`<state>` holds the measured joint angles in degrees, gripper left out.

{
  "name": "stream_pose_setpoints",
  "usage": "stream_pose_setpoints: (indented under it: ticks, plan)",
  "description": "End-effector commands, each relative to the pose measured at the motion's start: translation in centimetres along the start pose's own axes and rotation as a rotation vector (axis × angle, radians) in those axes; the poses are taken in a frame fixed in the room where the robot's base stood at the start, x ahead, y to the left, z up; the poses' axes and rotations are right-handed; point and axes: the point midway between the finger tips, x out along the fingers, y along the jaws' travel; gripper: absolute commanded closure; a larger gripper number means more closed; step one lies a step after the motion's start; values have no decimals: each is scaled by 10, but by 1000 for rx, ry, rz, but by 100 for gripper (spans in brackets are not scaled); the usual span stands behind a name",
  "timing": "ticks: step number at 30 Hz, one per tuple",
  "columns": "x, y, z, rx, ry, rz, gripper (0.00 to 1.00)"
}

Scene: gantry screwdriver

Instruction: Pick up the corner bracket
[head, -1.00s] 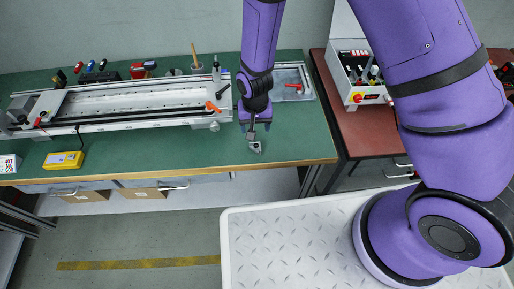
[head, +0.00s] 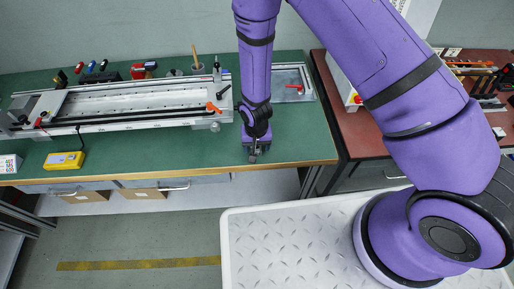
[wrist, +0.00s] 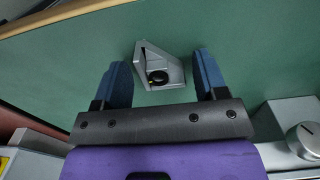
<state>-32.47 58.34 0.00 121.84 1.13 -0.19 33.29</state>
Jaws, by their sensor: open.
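The corner bracket (wrist: 158,66) is a small grey metal piece with a triangular side and a dark round hole. In the wrist view it lies on the green table top between the two blue fingers of my gripper (wrist: 160,82). The fingers are open, with a gap on each side of the bracket. In the head view my gripper (head: 254,156) points down near the table's front edge. The bracket is mostly hidden by my gripper there, and I cannot tell it apart from the fingers.
A long metal gantry rail (head: 130,105) lies on the green table (head: 200,155), left of my gripper. A yellow box (head: 63,160) is at the front left. A plate with a red handle (head: 293,87) is behind. The table right of my gripper is clear.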

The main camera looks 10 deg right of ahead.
Motion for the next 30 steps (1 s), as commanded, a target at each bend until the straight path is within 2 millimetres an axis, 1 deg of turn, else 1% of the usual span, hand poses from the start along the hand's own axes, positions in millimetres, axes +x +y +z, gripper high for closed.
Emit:
stream_pose_setpoints:
  ticks: [7, 13, 23, 30]
  plan:
    - [1, 0, 0, 0, 0, 0, 34]
    - [1, 0, 0, 0, 0, 0, 80]
    - [0, 0, -1, 0, 0, 0, 81]
    - [-10, 1, -7, 2, 1, 0, 81]
